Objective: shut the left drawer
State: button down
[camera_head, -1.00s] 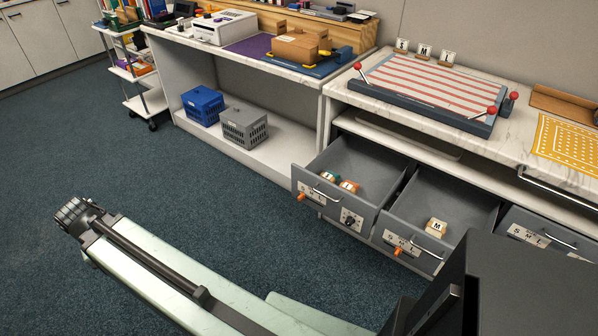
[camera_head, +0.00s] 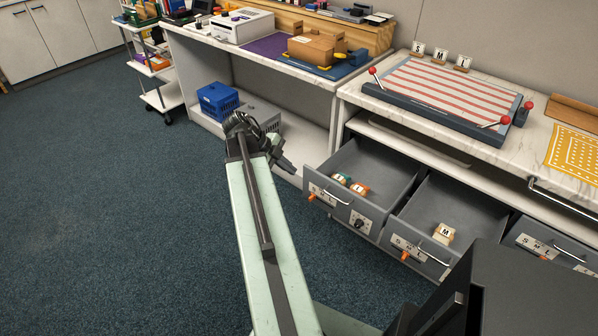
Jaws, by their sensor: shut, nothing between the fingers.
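The left drawer (camera_head: 341,210) is a grey drawer pulled out from under the right counter. It has a bar handle, a label plate, an orange tab and a dark knob on its front. Two small lettered blocks (camera_head: 350,184), one with green and one with orange, lie inside it. My gripper (camera_head: 286,166) is at the end of my pale green arm, just left of the drawer's front and apart from it as far as I can see. Its fingers are small and dark in this view, and it holds nothing.
The middle drawer (camera_head: 425,247) also stands open, with a lettered block (camera_head: 443,233) in it. A third drawer front (camera_head: 550,245) is at the right. A blue crate (camera_head: 217,101) and a partly hidden grey crate (camera_head: 262,115) sit on the low shelf. The floor at left is clear.

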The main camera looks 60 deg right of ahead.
jog(key=b, duration=0.6)
send_near(319, 181)
notch_tip(319, 181, down, 4)
jog(key=s+a, duration=0.1)
jog(key=a, duration=0.2)
jog(key=d, duration=0.2)
jog(key=s+d, duration=0.1)
jog(key=d, duration=0.1)
jog(key=shift+s+d+r, duration=0.1)
jog(key=shift+s+d, duration=0.15)
jog(key=shift+d, duration=0.05)
jog(key=shift+w, duration=0.1)
